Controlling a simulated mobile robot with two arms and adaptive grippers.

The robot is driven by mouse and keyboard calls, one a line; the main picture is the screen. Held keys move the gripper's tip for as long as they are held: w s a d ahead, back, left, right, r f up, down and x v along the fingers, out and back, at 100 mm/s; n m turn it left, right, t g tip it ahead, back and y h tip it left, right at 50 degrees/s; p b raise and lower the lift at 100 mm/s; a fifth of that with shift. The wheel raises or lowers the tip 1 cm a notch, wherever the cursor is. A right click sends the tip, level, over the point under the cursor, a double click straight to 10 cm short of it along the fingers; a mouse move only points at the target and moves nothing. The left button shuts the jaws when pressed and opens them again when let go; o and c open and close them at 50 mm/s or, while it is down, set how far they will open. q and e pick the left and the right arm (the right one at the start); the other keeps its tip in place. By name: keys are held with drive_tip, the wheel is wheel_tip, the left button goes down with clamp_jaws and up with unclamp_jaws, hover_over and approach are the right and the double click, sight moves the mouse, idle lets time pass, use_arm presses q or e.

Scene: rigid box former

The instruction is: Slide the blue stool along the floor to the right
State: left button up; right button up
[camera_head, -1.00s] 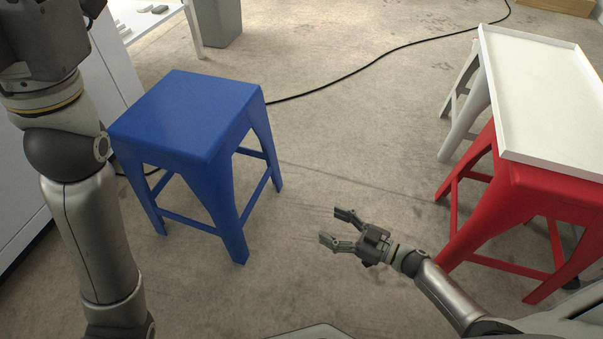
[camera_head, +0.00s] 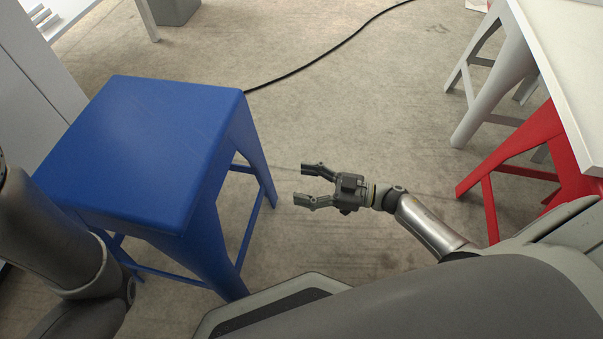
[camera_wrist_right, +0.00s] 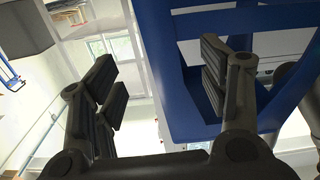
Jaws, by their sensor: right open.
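The blue stool (camera_head: 140,145) stands upright on the floor at the left in the head view, close to my body. My right gripper (camera_head: 303,184) is open and empty, to the right of the stool and apart from it, fingers pointing left at it. In the right wrist view the open fingers (camera_wrist_right: 160,85) show with the stool's blue legs and frame (camera_wrist_right: 165,60) behind them at the right. My left arm covers the stool's near left leg area in the head view. The left gripper is out of the picture.
A red stool (camera_head: 510,155) and a grey stool (camera_head: 495,85) stand at the right under a white tray-like top (camera_head: 575,60). A black cable (camera_head: 325,52) runs across the floor behind. A grey bin (camera_head: 175,10) is at the back.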

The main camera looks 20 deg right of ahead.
sight(267, 178)
drive_tip(key=b+x, duration=0.5)
drive_tip(key=x, duration=0.4)
drive_tip(key=shift+w+a+f, duration=0.1)
drive_tip(key=shift+w+a, duration=0.05)
drive_tip(key=shift+a, duration=0.1)
drive_tip(key=shift+w+a, duration=0.35)
drive_tip(key=shift+a, duration=0.15)
drive_tip(key=shift+c, duration=0.2)
clamp_jaws()
